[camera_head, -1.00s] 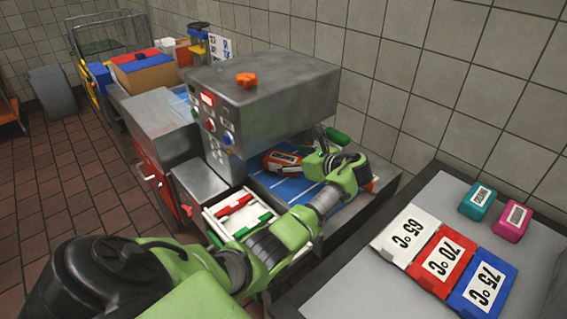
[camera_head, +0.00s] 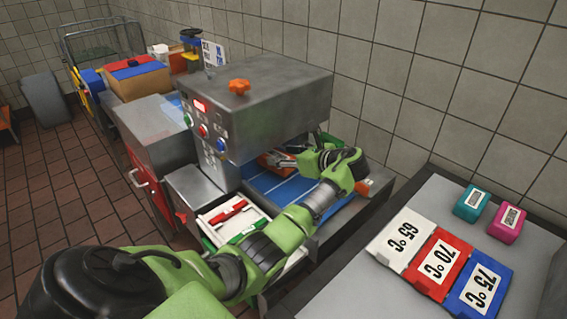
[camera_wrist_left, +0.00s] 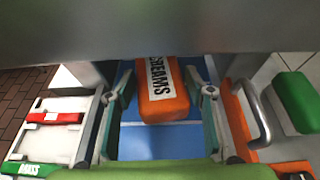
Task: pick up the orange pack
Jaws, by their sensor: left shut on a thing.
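The orange pack (camera_head: 266,160) lies at the blue board under the steel machine's overhang, partly hidden by my gripper in the head view. In the left wrist view the orange pack (camera_wrist_left: 163,104) has a white label reading "CREAMS", its far end cut off by the grey edge above. My left gripper (camera_head: 288,158) reaches in from the right side of the machine. Its fingers (camera_wrist_left: 160,92) stand on either side of the pack and are shut on it. Whether the pack is clear of the board cannot be told. My right gripper is not in view.
The steel machine (camera_head: 270,95) overhangs the blue board (camera_head: 272,190) closely. A white tray (camera_head: 222,232) with red and green clips is at left. A side table (camera_head: 345,285) holds temperature plates and small packs.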

